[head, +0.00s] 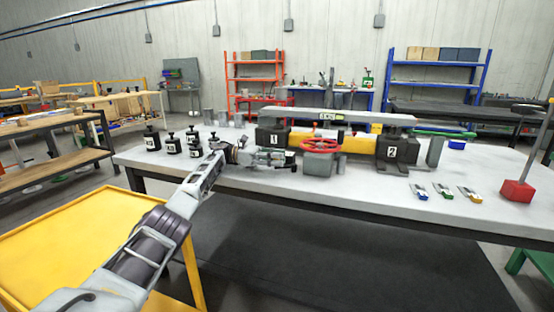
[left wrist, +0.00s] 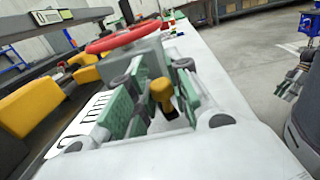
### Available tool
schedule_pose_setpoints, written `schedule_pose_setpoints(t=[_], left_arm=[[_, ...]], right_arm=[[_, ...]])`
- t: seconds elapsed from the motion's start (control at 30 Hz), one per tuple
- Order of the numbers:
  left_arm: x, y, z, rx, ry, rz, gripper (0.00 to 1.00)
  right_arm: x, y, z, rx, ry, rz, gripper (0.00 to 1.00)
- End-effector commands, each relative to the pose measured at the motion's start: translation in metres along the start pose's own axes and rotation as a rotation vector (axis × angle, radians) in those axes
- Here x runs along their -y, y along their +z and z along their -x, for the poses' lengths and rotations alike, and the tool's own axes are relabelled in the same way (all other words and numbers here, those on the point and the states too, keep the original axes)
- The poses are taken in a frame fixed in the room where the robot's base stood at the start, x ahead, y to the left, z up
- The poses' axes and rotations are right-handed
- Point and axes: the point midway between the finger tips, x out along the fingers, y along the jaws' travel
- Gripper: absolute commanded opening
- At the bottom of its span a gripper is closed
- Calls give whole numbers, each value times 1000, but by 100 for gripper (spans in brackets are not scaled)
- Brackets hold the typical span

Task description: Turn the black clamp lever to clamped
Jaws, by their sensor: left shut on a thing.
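A long grey beam fixture (head: 340,116) with black blocks numbered 1 and 2 and a yellow cylinder stands on the white table. A red handwheel (head: 320,145) sits at its front; it also shows in the left wrist view (left wrist: 122,38). My left gripper (head: 287,160) is left of the wheel, in front of block 1. In the left wrist view its green-padded fingers (left wrist: 155,100) are around the clamp lever (left wrist: 163,92), which shows an amber tip and a dark lower part. The pads hide much of it. What looks like my right gripper (left wrist: 288,88) shows small at the right edge.
Several black screw jacks (head: 172,145) stand left of my left arm. Small blue, green and yellow clamps (head: 444,193) lie at the right, near a red-based post (head: 517,190). The table front between is clear. A yellow surface (head: 70,245) is at the lower left.

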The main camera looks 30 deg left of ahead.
Motion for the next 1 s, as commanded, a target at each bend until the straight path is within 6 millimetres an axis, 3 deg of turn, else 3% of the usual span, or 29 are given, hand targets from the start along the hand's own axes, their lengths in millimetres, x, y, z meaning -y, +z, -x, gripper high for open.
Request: schedule_pose_setpoints(t=[0.03,0.07,0.2,0.67,1.0], left_arm=[[0,0,1,0,2,0,0],[0,0,1,0,2,0,23],[0,0,1,0,1,0,41],[0,0,3,0,1,0,41],[0,1,28,0,2,0,41]], right_arm=[[0,0,0,1,0,0,54],[0,0,0,1,0,0,54],[0,0,0,2,0,0,54],[0,2,0,4,0,-1,54],[0,1,0,2,0,0,54]])
